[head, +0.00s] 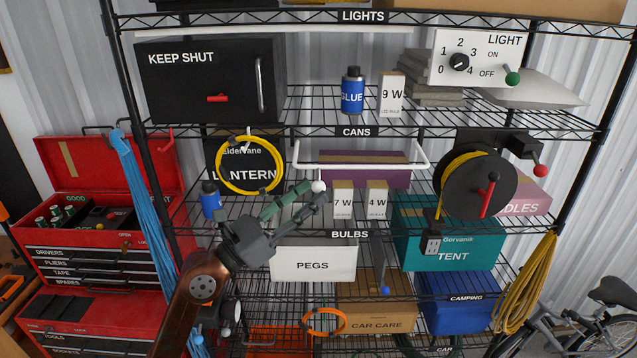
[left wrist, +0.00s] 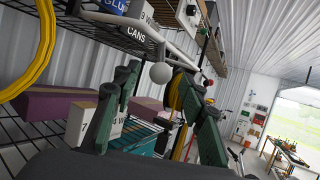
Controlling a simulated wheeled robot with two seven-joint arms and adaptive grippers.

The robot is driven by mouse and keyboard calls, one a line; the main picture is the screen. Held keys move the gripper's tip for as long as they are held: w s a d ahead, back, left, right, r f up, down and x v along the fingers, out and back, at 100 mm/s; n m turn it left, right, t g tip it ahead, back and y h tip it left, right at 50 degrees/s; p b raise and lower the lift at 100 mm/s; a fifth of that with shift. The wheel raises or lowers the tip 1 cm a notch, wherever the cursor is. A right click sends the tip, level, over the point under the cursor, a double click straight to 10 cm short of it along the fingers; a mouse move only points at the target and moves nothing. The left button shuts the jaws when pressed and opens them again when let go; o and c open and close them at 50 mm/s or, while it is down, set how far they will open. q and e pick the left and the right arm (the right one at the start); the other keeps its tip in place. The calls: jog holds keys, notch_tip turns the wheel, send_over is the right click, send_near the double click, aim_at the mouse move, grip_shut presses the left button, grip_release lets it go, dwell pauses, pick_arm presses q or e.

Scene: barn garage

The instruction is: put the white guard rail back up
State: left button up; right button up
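The white guard rail (head: 360,167) is at the front edge of the shelf marked CANS, its bar hanging below that edge, in front of a purple box. In the left wrist view the rail (left wrist: 125,27) crosses the upper middle. A white ball knob (head: 318,187) sits just below its left part; the knob (left wrist: 160,73) also shows in the left wrist view. My left gripper (head: 314,194) is open, with its green-grey fingers pointing up at the knob. In the wrist view the knob appears between the fingers, and contact cannot be told. My right gripper is not in view.
Small white boxes, 7 W (head: 343,202) and 4 W (head: 377,201), stand close right of my left gripper. A yellow hose coil (head: 250,190) hangs to its left. A cable reel (head: 474,183) hangs at the right. The PEGS box (head: 313,264) is below.

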aim_at(319, 188)
pick_arm(q)
jog(key=shift+p+x, duration=0.35)
jog(key=shift+x, duration=1.35)
grip_shut()
